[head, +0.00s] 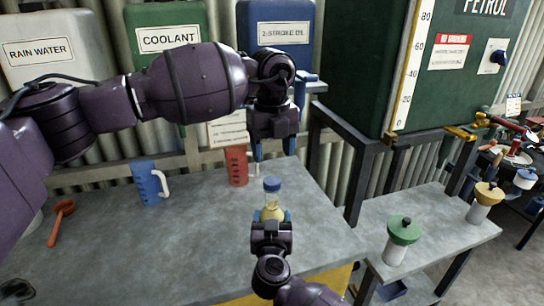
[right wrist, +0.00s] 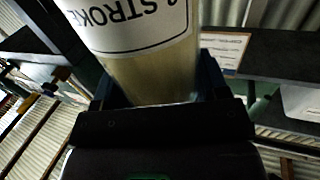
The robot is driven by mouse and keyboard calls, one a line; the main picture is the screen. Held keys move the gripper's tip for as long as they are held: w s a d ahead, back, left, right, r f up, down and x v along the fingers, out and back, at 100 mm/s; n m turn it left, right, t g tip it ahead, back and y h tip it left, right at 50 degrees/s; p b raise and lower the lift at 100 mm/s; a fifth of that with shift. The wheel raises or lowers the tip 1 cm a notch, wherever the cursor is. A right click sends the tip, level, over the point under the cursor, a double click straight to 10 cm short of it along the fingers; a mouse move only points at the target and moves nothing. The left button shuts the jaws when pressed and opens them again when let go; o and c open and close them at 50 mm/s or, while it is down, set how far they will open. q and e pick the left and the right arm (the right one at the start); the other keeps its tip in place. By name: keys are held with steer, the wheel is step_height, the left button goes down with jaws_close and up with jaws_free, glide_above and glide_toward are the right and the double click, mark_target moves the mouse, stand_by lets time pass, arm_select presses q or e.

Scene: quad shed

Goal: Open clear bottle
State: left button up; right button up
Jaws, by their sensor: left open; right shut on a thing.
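The clear bottle (head: 271,204) has a blue cap (head: 272,184) and yellowish contents. It stands about upright near the front of the grey workbench, with the cap on. My right gripper (head: 271,217) is shut around its lower part. In the right wrist view the bottle (right wrist: 160,75) fills the space between the blue fingers, with a white label reading "STROKE" partly shown. My left gripper (head: 274,152) is open and empty, pointing down above and behind the cap, apart from it. Whether the bottle's base touches the bench is hidden by my right gripper.
A red measuring jug (head: 237,166) and a blue jug (head: 147,183) stand on the workbench (head: 190,235). An orange scoop (head: 62,212) lies at left. Green-lidded (head: 403,232) and yellow-lidded (head: 487,195) containers stand on the lower right shelf. A green petrol tank (head: 370,60) rises behind.

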mark_target(272, 180)
arm_select(q)
steer(key=m, duration=0.5)
steer(key=shift+m, duration=0.3)
steer(key=m, duration=1.7)
steer(key=shift+r+m, duration=0.1)
steer(key=shift+m, duration=0.2)
steer(key=m, duration=0.8)
steer(key=shift+a, duration=0.1)
steer(key=m, duration=0.4)
steer(key=shift+m, duration=0.4)
steer(key=shift+f, duration=4)
